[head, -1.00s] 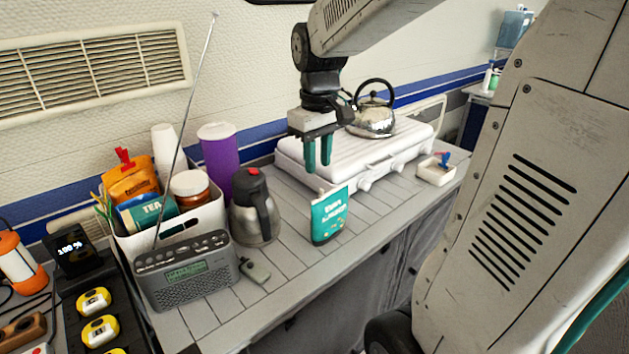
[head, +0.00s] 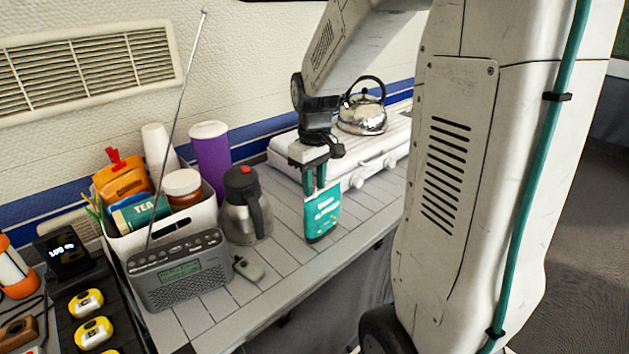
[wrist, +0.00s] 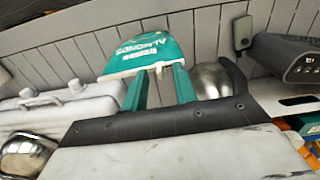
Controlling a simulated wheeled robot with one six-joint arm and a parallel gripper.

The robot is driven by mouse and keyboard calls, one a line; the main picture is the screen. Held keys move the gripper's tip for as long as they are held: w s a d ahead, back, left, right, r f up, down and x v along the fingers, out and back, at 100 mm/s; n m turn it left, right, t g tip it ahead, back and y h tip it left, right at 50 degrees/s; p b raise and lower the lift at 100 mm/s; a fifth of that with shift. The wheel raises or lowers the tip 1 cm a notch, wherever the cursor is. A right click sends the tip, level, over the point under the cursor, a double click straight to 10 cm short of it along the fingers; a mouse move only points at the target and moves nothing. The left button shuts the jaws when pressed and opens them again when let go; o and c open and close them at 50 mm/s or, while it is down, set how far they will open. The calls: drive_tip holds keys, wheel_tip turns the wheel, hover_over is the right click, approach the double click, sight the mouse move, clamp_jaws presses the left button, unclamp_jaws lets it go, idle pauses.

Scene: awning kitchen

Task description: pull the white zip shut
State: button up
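The teal almonds pouch (head: 323,215) stands upright on the slatted counter. In the wrist view the pouch (wrist: 150,50) shows white lettering and a pale strip (wrist: 118,73) along its top edge. The white zip is too small to make out clearly. My gripper (head: 315,188) points down at the pouch's top, its two teal fingers apart. In the wrist view the fingertips of my gripper (wrist: 160,70) overlap the pouch's top edge, with a gap between them. I cannot tell whether they touch the pouch or straddle its edge.
A steel flask (head: 246,207) stands left of the pouch, with a grey radio (head: 180,270) and a white bin (head: 208,220) farther left. A white closed stove case (head: 285,160) with a kettle (head: 362,115) lies behind. The counter's front edge is close to the pouch.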

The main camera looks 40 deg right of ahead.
clamp_jaws()
idle(1.4)
